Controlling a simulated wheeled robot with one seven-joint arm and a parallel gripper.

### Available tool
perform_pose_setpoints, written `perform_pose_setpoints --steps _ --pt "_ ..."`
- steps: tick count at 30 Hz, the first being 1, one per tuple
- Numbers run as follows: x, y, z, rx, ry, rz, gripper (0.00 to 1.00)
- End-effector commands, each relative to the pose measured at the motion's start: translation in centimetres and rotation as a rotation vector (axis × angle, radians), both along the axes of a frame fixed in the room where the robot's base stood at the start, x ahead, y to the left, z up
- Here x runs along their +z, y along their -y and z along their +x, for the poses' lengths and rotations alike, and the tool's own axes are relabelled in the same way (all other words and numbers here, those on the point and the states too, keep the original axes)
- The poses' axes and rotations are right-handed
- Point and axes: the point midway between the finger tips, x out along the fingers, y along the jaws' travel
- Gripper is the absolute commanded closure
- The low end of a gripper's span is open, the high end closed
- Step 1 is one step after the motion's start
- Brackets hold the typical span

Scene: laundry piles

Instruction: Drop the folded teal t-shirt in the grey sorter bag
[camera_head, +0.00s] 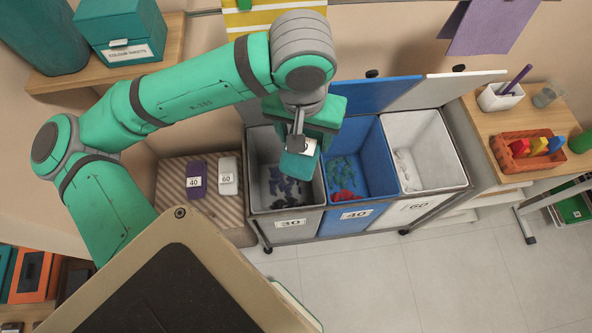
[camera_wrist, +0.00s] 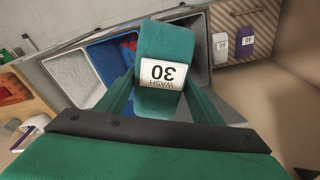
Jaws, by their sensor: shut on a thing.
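My gripper (camera_head: 298,140) is shut on the folded teal t-shirt (camera_head: 297,166), a small block-like bundle with a white tag. In the wrist view the t-shirt (camera_wrist: 166,38) sits between the fingers, and its tag reads "WASH 30" upside down. The grey sorter bag (camera_head: 290,226) is the left one of three in the rack, marked "30", with dark pieces inside. In the head view the t-shirt appears over this bag's opening, in its right part. The height above the rim is hard to tell. In the wrist view the t-shirt hides much of the grey bag (camera_wrist: 203,58).
The blue bag (camera_head: 358,217), marked "40", and the white bag (camera_head: 420,207), marked "60", stand to the right, lids raised behind. A striped stand (camera_head: 171,212) with purple (camera_head: 196,178) and white (camera_head: 229,175) folded bundles is at left. Floor in front is clear.

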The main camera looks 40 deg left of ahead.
Motion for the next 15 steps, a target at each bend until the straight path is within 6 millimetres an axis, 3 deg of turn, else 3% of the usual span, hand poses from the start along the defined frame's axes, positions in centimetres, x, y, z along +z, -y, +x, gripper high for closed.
perform_pose_setpoints --steps 5,9,15 --pt "-4.5 -3.4 1.3 0.215 -0.005 -0.008 0.7" --pt "-10.7 -7.6 2.3 0.468 -0.007 -0.009 0.7" --pt "-19.5 -11.9 3.3 0.737 -0.008 -0.007 0.7"
